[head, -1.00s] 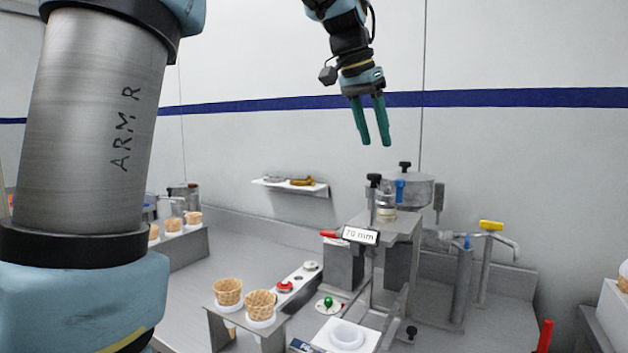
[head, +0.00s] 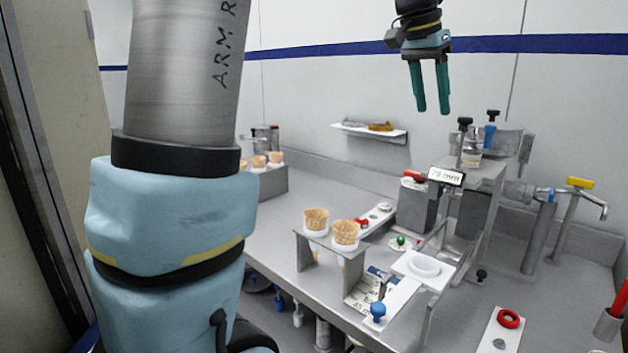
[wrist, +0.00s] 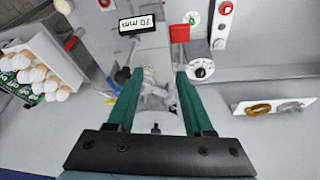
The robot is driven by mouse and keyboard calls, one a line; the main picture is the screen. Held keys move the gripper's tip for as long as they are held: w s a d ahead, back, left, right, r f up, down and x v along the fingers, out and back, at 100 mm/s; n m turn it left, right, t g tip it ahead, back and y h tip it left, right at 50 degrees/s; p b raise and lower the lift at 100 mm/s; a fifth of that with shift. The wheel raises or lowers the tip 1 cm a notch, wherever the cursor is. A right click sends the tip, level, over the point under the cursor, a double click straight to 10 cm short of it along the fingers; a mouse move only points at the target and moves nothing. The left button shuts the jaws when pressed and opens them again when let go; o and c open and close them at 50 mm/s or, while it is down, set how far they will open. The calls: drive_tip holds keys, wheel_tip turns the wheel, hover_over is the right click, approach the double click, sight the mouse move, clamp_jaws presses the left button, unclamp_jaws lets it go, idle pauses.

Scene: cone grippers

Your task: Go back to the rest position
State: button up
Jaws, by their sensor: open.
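My gripper (head: 430,88) hangs in the air in front of the back wall, its two green fingers pointing down, apart and empty. It is above the steel dispenser machine (head: 480,170) and touches nothing in the head view. In the wrist view the open fingers of my gripper (wrist: 157,98) reach over the machine, with nothing held between them. My arm's thick upper link fills the left of the head view.
Two waffle cones (head: 316,219) stand in a steel holder on the counter (head: 300,190). A wall shelf (head: 370,132) is below and left of my gripper. Yellow-handled tap (head: 580,183) at right. The air around my gripper is clear.

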drive_tip(key=a+f+n, duration=0.2)
drive_tip(key=a+f, duration=0.3)
drive_tip(key=a+f+n+y, duration=0.1)
drive_tip(key=a+f+n, duration=0.1)
drive_tip(key=a+f, duration=0.4)
drive_tip(key=a+f+n+y, duration=0.1)
drive_tip(key=a+f, duration=0.4)
drive_tip(key=shift+a+f+n, duration=0.35)
drive_tip(key=shift+n, duration=0.05)
drive_tip(key=s+a+f+n+y, duration=0.1)
drive_tip(key=s+a+f+n, duration=0.3)
drive_tip(key=s+a+f, duration=0.6)
drive_tip(key=shift+s+a+f+g, duration=0.15)
drive_tip(key=shift+a+f+g, duration=0.15)
drive_tip(key=shift+a+f, duration=0.65)
drive_tip(key=shift+a+r, duration=0.15)
drive_tip(key=shift+r, duration=0.05)
drive_tip(key=shift+c, duration=0.4)
